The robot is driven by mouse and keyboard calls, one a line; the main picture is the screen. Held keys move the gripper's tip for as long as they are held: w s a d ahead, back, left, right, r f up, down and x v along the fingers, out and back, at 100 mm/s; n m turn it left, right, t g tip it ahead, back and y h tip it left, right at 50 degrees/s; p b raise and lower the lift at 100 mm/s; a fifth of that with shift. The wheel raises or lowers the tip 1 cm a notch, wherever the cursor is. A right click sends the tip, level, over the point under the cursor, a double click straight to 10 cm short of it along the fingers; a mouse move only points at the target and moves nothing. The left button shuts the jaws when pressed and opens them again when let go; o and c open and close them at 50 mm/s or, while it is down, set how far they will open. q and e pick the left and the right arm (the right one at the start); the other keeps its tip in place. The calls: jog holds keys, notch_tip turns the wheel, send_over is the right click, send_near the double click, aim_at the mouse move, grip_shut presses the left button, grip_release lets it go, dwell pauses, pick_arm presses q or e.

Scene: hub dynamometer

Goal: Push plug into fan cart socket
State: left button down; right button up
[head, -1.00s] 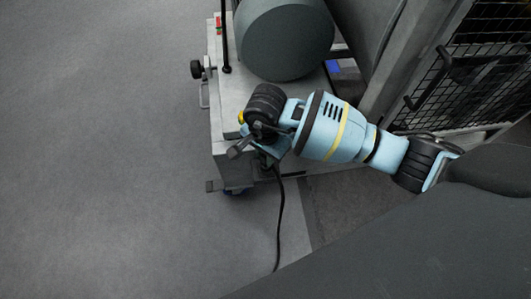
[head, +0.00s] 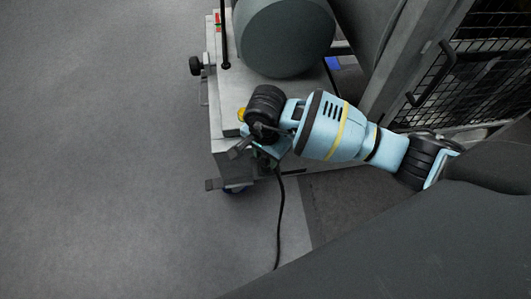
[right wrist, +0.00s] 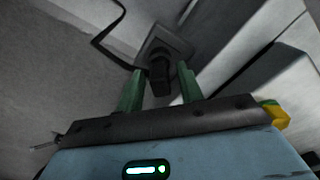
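The fan cart (head: 224,120) is a pale box on casters in the upper middle of the head view. My right gripper (right wrist: 160,70) is at its near end. In the right wrist view its two green fingers stand apart, one on each side of the black plug (right wrist: 160,78), with a gap showing on both sides. The plug sits against the dark square socket plate (right wrist: 178,42); how deep it is in cannot be told. Its black cable (head: 282,220) hangs to the floor. In the head view my right arm hides plug and socket. My left gripper is out of view.
A large dark grey cylinder (head: 285,38) stands on the cart. A black knob (head: 196,66) sticks out on its left side. A black mesh panel with a handle (head: 432,75) is at the right. The floor (head: 100,150) at the left is clear.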

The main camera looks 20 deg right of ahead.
jog(key=shift+o, duration=0.3)
jog(key=shift+r, duration=0.1)
notch_tip(320, 180, up, 8)
jog(key=p, duration=0.2)
jog(key=shift+p, duration=0.4)
jog(key=shift+f, duration=0.2)
